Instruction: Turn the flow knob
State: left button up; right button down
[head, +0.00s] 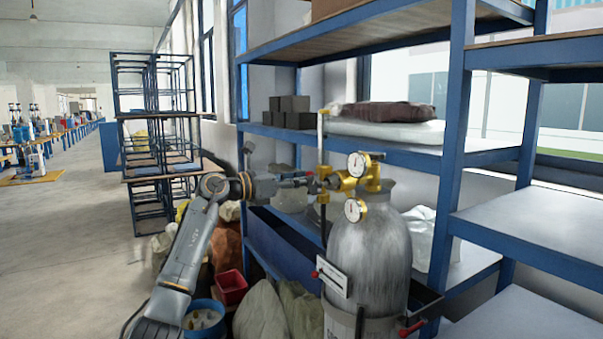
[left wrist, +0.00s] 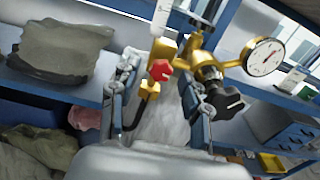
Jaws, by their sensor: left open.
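A grey gas cylinder (head: 369,255) stands in front of the shelf, with a brass regulator (head: 374,184) and two round gauges on top. In the left wrist view, a red knob (left wrist: 161,70) sits on the brass body, and a black lobed knob (left wrist: 226,103) sits below the white gauge (left wrist: 263,57). I cannot tell which one is the flow knob. My left gripper (head: 303,181) reaches the regulator from the left. In the left wrist view, its open fingers (left wrist: 158,88) stand either side of the red knob's line; contact is unclear. The black knob lies outside the right finger. My right gripper is not in view.
Blue shelving (head: 456,140) stands close behind and right of the cylinder. Sacks (head: 262,312), a red bin (head: 231,287) and a blue bucket (head: 206,312) crowd the floor below my left arm. Open floor (head: 70,240) lies to the left.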

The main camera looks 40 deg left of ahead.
pick_arm(q)
jog(key=shift+c, duration=0.2)
grip_shut()
jog(key=shift+n, duration=0.4)
jog(key=shift+d+r+n+p, duration=0.1)
jog(key=shift+n+p, duration=1.5)
jog(key=shift+n, duration=3.3)
